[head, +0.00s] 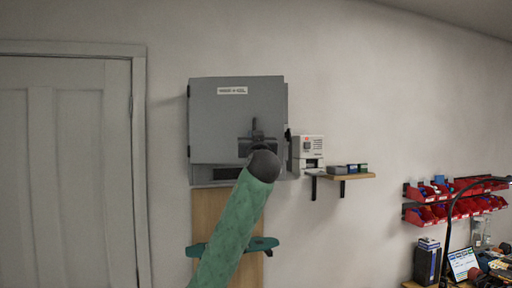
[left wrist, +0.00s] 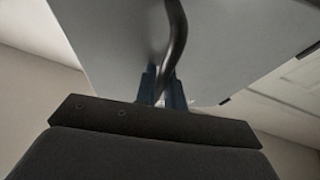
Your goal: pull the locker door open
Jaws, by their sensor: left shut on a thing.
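The grey locker (head: 204,175) hangs on the wall, its grey door (head: 215,125) facing me with a white label near the top. The door's lower edge sits above the locker's bottom strip; I cannot tell for sure whether it stands ajar. My left gripper (head: 257,126) is at the door's lower right and hides most of the handle. In the left wrist view, the dark curved handle (left wrist: 176,40) runs down between the fingers of the left gripper (left wrist: 162,88), which is shut on it. The door panel (left wrist: 240,45) fills the upper part there. My right gripper is not in view.
A white box-shaped device (head: 308,147) and a small wooden shelf (head: 352,177) with small boxes are just right of the locker. A wooden board (head: 205,215) is below it. A room door (head: 65,170) is at left; red bins (head: 425,213) are at far right.

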